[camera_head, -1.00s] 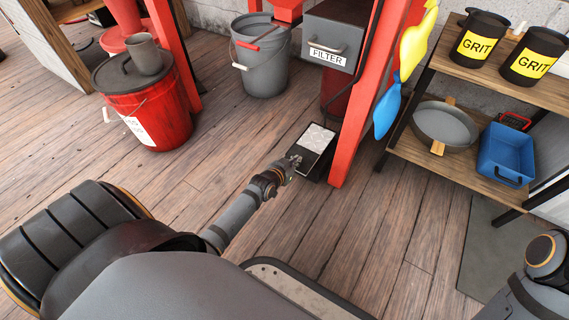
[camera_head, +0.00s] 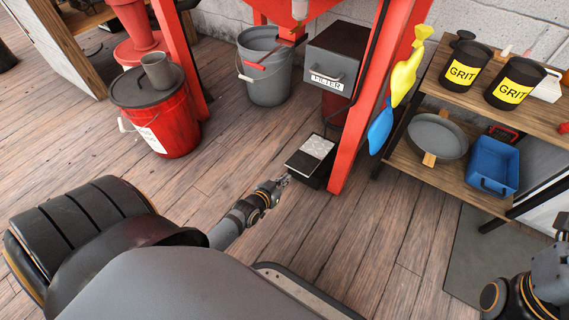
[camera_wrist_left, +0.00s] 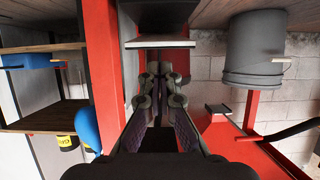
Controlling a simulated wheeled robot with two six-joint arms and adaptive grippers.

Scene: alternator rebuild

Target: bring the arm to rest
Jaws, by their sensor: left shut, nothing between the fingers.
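My left arm reaches out from the lower left in the head view. Its gripper (camera_head: 283,181) is shut and empty, above the wooden floor just in front of a black foot pedal with a light tread plate (camera_head: 310,153). In the left wrist view the two dark fingers (camera_wrist_left: 160,75) point away from the camera with nothing held. A part of my right arm (camera_head: 530,290) shows at the lower right edge; its gripper is out of the picture.
A red frame with a FILTER box (camera_head: 331,68) stands behind the pedal. A grey bucket (camera_head: 266,85) and a red lidded bucket (camera_head: 165,130) are to its left. A shelf (camera_head: 447,174) with GRIT tubs (camera_head: 462,75) and a blue tray (camera_head: 491,166) stands right. Floor between is clear.

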